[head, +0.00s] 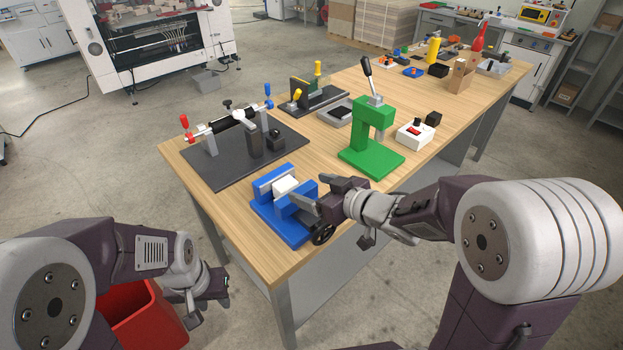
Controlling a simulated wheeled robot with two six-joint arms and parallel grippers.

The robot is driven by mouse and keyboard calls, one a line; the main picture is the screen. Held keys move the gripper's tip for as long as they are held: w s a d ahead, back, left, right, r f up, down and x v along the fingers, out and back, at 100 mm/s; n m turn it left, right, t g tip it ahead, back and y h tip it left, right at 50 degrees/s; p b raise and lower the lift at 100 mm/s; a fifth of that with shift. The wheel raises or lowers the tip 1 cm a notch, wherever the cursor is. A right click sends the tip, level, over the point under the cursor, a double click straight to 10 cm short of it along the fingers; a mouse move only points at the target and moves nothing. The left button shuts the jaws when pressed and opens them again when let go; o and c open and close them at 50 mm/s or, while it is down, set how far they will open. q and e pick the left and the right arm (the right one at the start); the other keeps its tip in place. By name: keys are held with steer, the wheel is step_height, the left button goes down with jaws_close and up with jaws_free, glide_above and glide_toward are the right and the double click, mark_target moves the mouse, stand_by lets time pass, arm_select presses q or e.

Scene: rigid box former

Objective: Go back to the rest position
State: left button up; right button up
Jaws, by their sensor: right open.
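My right gripper (316,193) is open over the near right side of the blue vise (278,225) at the table's front edge. Its fingers point left, close to a white block (286,186) seated between the vise jaws. I cannot tell whether the fingers touch the vise. My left gripper (222,287) hangs low, off the table's left front corner and beside a red bin (138,318). Its fingers are small and dark here, so I cannot tell their opening. My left forearm hides part of the bin.
A dark plate with a clamp fixture (240,160) lies left on the wooden table (322,150). A green press (371,140) stands behind my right gripper. A white switch box (415,134) is right of it. A white machine (150,45) stands beyond. Floor left of the table is mostly clear.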

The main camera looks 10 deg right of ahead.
steer(key=s+d+f+m+g+h+p, duration=0.2)
steer(key=d+m+h+p, duration=0.1)
steer(key=d+h, duration=0.15)
steer(key=s+d+f+m+g+h+p, duration=0.1)
steer(key=s+d+f+m+h+p, duration=0.15)
steer(key=d, duration=0.35)
steer(key=s+f+m+g, duration=0.1)
steer(key=s+f+g, duration=0.1)
steer(key=s, duration=0.4)
steer(key=s+f+m+g, duration=0.1)
steer(key=s+f+g, duration=0.2)
steer(key=s, duration=0.4)
steer(key=shift+d+f+g+h, duration=0.15)
steer(key=shift+d+g+h, duration=0.2)
steer(key=shift+g, duration=0.45)
